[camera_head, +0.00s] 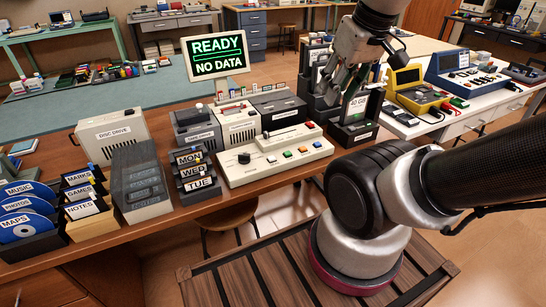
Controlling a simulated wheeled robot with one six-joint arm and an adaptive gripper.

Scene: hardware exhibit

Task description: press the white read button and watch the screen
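The buttons are small, and I cannot surely tell which one is the white read button. My gripper (337,92) points down, above and to the right of the panel, near the black drive racks. It touches no button. Its fingertips overlap the dark racks, so its opening is unclear.
Black racks of drives, one labelled "40 GB" (358,104), stand right of the panel. A "MON/WED/TUE" rack (196,172), a smoky case (140,180), a disc drive (112,136) and disc racks (27,225) stand left. Yellow meters (418,98) sit on the right table.

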